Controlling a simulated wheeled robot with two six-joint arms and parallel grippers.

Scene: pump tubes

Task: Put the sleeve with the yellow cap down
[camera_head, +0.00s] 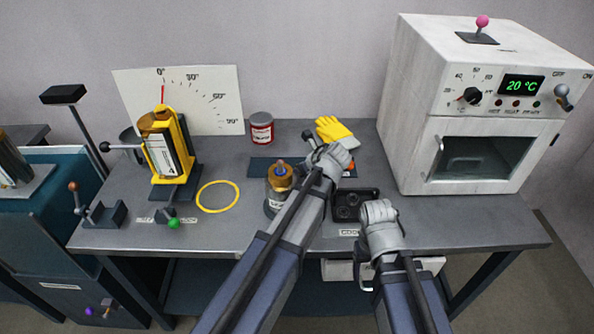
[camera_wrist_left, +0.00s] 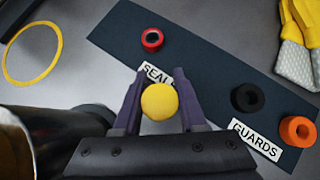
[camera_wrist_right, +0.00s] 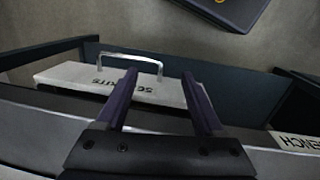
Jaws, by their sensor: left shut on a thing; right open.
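The yellow cap (camera_wrist_left: 159,102) shows as a round disc between the fingertips of my left gripper (camera_wrist_left: 158,90), which is shut on the capped sleeve. The sleeve's body is hidden below the cap in this view. It is over the near edge of the dark mat (camera_wrist_left: 200,62), by the SEALS label; whether it touches the mat I cannot tell. In the head view my left gripper (camera_head: 326,163) hides the sleeve. My right gripper (camera_head: 379,214) is open at the bench's front edge; its fingers (camera_wrist_right: 160,100) hold nothing.
A metal cylinder with a brass top (camera_head: 280,185) stands close left of my left gripper. Red (camera_wrist_left: 152,39), black (camera_wrist_left: 247,97) and orange (camera_wrist_left: 297,130) rings lie on the mat. Yellow gloves (camera_head: 335,129) and a white oven (camera_head: 470,110) are beyond.

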